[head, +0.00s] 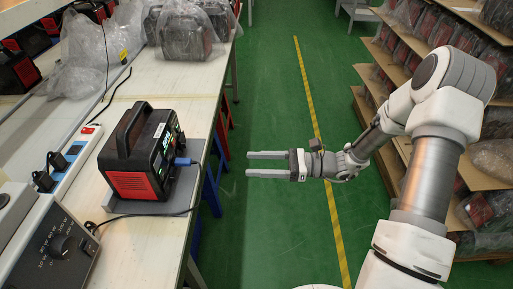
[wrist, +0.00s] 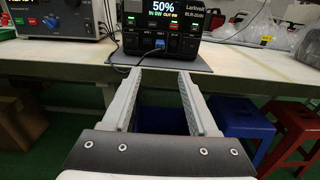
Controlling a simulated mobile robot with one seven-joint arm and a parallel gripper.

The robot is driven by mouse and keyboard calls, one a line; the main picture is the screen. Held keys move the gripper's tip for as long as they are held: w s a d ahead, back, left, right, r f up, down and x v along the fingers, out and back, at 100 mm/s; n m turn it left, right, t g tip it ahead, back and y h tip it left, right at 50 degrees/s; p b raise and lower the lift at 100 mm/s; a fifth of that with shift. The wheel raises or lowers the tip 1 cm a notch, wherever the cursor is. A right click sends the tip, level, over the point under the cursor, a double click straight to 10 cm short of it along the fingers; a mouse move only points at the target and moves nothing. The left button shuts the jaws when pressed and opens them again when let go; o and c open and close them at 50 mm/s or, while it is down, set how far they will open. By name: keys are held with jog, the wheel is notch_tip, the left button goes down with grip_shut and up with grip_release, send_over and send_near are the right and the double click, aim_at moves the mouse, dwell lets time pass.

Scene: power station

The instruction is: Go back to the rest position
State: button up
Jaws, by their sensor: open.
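My gripper (head: 266,164) is open and empty. In the head view it hangs over the green floor to the right of the workbench, its fingers pointing left toward the bench. In the wrist view the two fingers (wrist: 159,82) are spread apart with nothing between them. Beyond their tips stands a black and red power station (head: 143,153), upright on a grey mat; it also shows in the wrist view (wrist: 165,28) with its display lit at 50%. A blue plug (head: 182,162) sits in its front face, with a black cable on the mat. My gripper is apart from the power station.
The workbench (head: 190,85) carries a power strip (head: 66,165), a grey test device (head: 50,250) and plastic-wrapped units (head: 186,32). Shelves (head: 365,75) of wrapped units stand at right, close to my arm. Blue (wrist: 243,120) and red stools (wrist: 295,130) stand by the bench. The aisle floor (head: 270,90) is clear.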

jog(key=s+d+r+n+g+h, duration=0.2)
jog(key=s+r+n+g+h, duration=0.2)
jog(key=s+r+n+h, duration=0.5)
jog(key=s+d+r+n+t+h, duration=0.8)
jog(key=s+d+r+n+h, duration=0.1)
jog(key=n, duration=0.1)
notch_tip(320, 180, up, 18)
jog(key=p, duration=1.7)
jog(key=shift+p, duration=0.3)
jog(key=shift+s+f, duration=0.1)
jog(key=shift+f, duration=0.05)
jog(key=shift+c, duration=0.7)
